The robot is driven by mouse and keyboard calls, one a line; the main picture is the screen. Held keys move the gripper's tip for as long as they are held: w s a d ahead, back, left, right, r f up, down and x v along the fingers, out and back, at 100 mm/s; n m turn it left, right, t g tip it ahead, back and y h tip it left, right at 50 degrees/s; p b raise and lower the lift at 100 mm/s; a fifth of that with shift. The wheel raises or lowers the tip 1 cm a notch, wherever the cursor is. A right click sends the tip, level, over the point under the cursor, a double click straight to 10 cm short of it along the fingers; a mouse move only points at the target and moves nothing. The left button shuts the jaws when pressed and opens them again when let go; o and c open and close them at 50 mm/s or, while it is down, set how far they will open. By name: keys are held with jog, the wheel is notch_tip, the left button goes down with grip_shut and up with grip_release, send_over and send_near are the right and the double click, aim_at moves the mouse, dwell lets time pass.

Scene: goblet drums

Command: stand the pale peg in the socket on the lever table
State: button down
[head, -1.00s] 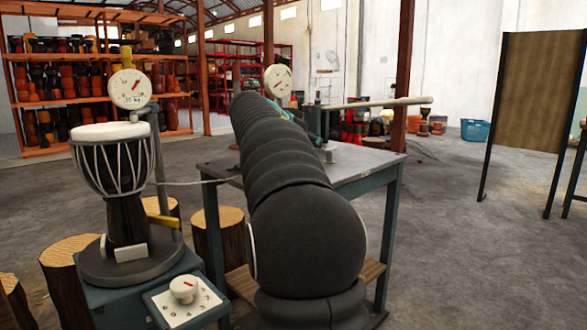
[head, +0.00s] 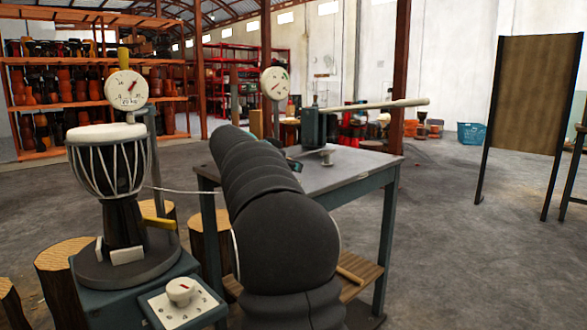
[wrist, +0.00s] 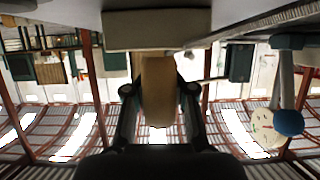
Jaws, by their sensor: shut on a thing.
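My gripper (wrist: 159,92) is shut on the pale peg (wrist: 158,72), a tan wooden piece between its two dark fingers in the wrist view. A wide pale block (wrist: 157,30) lies beyond the peg; I cannot tell whether they touch. In the head view my arm hides the peg and most of the gripper, low over the lever table (head: 345,177). The table carries a dark lever housing (head: 312,127) with a long pale lever (head: 375,105) reaching right. I cannot make out the socket.
A dial gauge (head: 275,83) stands behind the table. At left a goblet drum (head: 108,175) stands on a stand beside another dial (head: 126,90) and a control box (head: 182,300). Log stools (head: 68,280) stand around it.

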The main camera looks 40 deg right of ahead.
jog(key=shift+f, duration=0.2)
jog(key=c, duration=1)
grip_release()
jog(key=shift+r, duration=0.1)
jog(key=shift+o, duration=0.2)
jog(key=shift+r, duration=0.2)
jog(key=v, duration=1.2)
